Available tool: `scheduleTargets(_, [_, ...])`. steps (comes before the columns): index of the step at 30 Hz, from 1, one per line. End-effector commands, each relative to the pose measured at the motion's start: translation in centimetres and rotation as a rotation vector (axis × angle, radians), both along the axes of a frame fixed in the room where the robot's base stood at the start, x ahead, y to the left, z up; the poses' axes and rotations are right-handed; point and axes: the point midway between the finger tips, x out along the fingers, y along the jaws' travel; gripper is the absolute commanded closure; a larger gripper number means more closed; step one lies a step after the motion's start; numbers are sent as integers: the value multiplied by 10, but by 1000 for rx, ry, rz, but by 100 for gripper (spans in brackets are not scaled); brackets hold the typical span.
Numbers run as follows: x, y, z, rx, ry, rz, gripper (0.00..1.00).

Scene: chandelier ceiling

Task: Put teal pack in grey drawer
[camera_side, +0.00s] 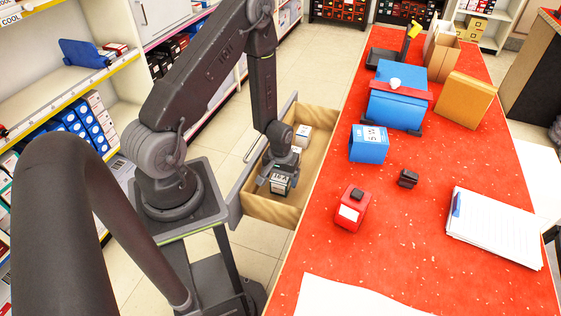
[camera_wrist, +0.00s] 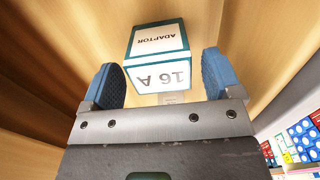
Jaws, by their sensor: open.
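The teal pack (camera_wrist: 158,52) is a white box with teal edging, marked "ADAPTOR" and "16 A". In the side view the pack (camera_side: 279,184) is inside the grey drawer (camera_side: 236,208), near its front end. The drawer is pulled open, with a grey front and wooden walls. My gripper (camera_side: 282,172) reaches down into the drawer right at the pack. In the wrist view my gripper (camera_wrist: 160,82) is open, its two blue pads spread either side of the pack, with gaps showing. I cannot tell whether the pack touches the drawer floor.
Another white box (camera_side: 302,134) lies farther back in the drawer. The red counter (camera_side: 400,245) beside it holds a blue box (camera_side: 369,143), a red box (camera_side: 352,209), a small black object (camera_side: 407,178) and a paper stack (camera_side: 493,226). Shelves stand at left.

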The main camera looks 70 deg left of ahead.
Motion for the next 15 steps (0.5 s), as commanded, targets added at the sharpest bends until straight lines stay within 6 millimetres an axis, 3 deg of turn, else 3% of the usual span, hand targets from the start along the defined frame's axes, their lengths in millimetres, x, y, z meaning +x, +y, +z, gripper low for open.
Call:
scheduleTargets(9, [1,1,63,4,-5,1,15])
scheduleTargets(15, [1,0,90,3,-3,1,15])
